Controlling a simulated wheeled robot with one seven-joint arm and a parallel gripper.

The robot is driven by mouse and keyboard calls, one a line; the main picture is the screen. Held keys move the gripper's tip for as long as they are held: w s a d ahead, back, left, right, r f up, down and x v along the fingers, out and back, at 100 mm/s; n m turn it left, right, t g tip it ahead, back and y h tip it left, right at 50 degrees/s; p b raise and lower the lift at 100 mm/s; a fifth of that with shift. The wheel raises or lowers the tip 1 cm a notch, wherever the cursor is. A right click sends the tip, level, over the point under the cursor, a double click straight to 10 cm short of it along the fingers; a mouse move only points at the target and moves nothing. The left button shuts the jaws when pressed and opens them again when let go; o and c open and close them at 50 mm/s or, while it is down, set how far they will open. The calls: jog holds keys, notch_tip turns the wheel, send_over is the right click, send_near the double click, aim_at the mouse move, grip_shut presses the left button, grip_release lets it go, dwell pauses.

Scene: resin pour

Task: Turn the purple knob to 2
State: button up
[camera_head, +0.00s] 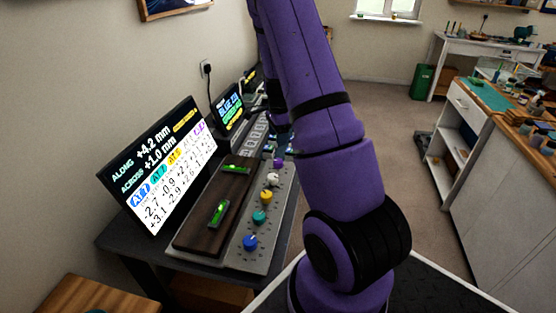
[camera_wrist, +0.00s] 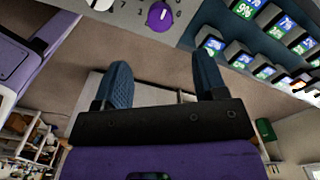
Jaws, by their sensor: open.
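The purple knob (camera_wrist: 160,17) is at the top of the wrist view, on a grey panel with small printed digits around it. A small white mark shows on the knob, but I cannot tell which digit it points at. In the head view the purple knob (camera_head: 279,163) is the farthest of the row of coloured knobs. My gripper (camera_wrist: 160,72) is open, with two dark blue ribbed fingers apart and nothing between them. The knob lies beyond the fingertips and clear of them. In the head view my gripper (camera_head: 283,141) is just past the knob, partly hidden by my arm.
White (camera_head: 272,180), yellow (camera_head: 266,197), teal (camera_head: 260,218) and blue (camera_head: 250,243) knobs line the grey panel. A dark board (camera_head: 205,215) with green levels lies beside them, before a display (camera_head: 160,165). Several small lit screens (camera_wrist: 245,55) stand near the purple knob.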

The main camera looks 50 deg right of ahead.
aim_at(278, 161)
notch_tip(278, 161, down, 11)
jog(key=shift+r, duration=0.1)
dwell(0.4)
jog(key=shift+c, duration=0.2)
jog(key=c, duration=0.9)
